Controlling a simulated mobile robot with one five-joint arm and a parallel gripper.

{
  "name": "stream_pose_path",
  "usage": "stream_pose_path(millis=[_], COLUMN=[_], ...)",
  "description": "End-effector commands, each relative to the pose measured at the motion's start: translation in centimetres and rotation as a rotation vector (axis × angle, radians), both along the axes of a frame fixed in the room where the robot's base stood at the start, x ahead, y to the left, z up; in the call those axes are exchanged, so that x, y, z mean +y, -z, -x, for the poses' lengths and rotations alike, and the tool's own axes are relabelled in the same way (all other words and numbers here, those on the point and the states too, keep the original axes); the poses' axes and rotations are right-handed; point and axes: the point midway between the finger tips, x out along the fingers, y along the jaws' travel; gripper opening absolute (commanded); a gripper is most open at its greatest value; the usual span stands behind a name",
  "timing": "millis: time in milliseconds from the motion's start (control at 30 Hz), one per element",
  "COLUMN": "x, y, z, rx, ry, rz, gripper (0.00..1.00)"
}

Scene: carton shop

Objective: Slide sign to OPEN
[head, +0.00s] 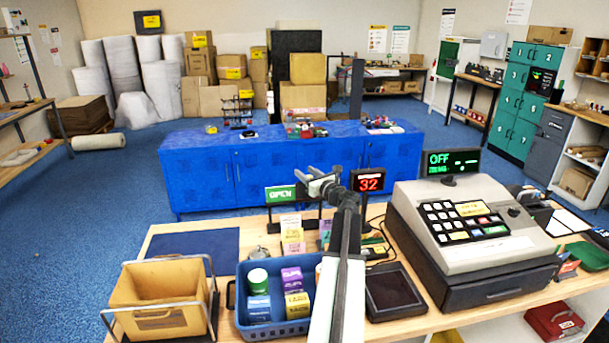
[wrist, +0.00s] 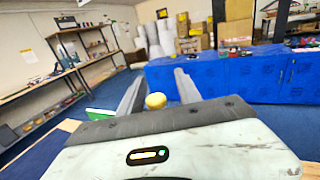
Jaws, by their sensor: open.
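The sign (head: 281,193) is a green panel reading OPEN on a dark stand at the back edge of the counter. A green edge, probably the sign (wrist: 97,114), shows at the left in the wrist view. My gripper (head: 318,183) is just right of the sign's green panel, above the counter. In the wrist view my gripper (wrist: 159,78) has its two fingers apart. A yellow round knob (wrist: 155,100) appears between them, and I cannot tell whether either finger touches it. In the head view the gripper and arm hide the sign's right part.
A red 32 display (head: 368,180) stands close right of my gripper. The cash register (head: 470,230) fills the counter's right side. A blue basket (head: 272,328) and tan bin (head: 160,285) are in front at left. A blue cabinet (head: 290,175) stands beyond.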

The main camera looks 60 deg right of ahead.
Motion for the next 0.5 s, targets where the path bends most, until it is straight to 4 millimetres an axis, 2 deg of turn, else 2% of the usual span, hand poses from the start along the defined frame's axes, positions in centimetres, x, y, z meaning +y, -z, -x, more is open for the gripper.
stream_pose_path(millis=[167,500], x=[0.6,3.0], y=[0.0,0.0], z=[0.9,6.6], rx=[0.0,0.0], ry=[-0.001,0.002], rz=[0.0,0.0], gripper=[0.41,0.41])
